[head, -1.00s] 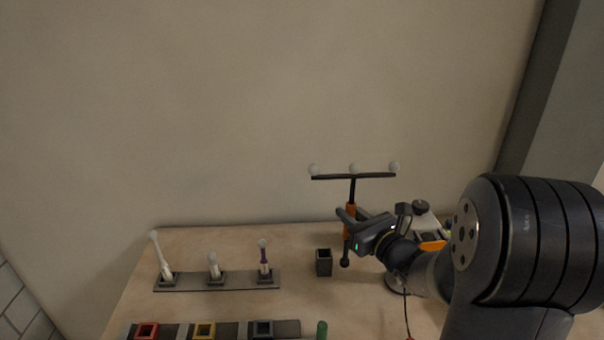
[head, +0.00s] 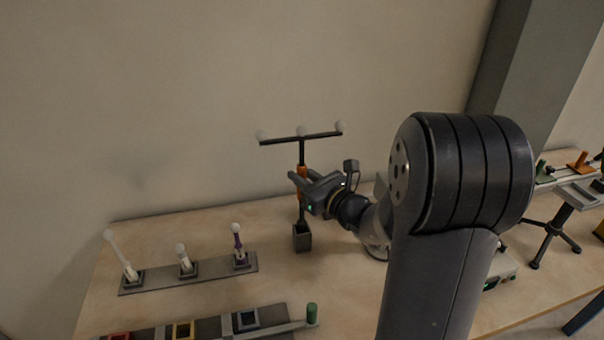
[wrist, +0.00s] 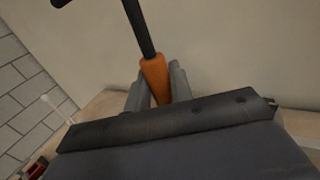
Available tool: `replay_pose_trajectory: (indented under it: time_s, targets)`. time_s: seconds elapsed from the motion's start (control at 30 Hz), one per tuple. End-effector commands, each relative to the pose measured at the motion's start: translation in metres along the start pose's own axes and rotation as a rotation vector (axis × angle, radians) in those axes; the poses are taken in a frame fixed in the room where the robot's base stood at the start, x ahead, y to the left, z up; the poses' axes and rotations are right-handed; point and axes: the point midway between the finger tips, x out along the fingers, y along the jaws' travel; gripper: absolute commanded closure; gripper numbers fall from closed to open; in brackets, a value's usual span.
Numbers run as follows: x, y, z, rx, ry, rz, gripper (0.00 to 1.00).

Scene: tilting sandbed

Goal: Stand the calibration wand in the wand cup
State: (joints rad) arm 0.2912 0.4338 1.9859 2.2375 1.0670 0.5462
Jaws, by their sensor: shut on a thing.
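The calibration wand (head: 302,151) is a dark T-shape with pale balls on its crossbar and an orange grip. My gripper (head: 301,180) is shut on the orange grip and holds the wand nearly upright. The wrist view shows the orange grip (wrist: 155,78) between the two fingers (wrist: 156,96). The wand cup (head: 302,238) is a small dark square box on the table. In the head view the wand's lower end meets the cup's opening. I cannot tell how deep it is inside, and the wrist view hides that end.
A grey rack (head: 190,272) with several pale-tipped sticks stands left on the wooden table (head: 200,225). Coloured square holders, one yellow (head: 183,330), and a green cylinder (head: 312,313) lie at the front. A tripod (head: 553,232) and other equipment stand at the right.

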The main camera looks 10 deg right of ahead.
Motion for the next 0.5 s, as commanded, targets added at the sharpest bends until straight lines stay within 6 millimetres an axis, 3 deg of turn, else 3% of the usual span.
replay_pose_trajectory:
  time_s: [0.5]
  targets:
    - [0.0,0.0,-0.039,0.001,0.0,0.0,0.97]
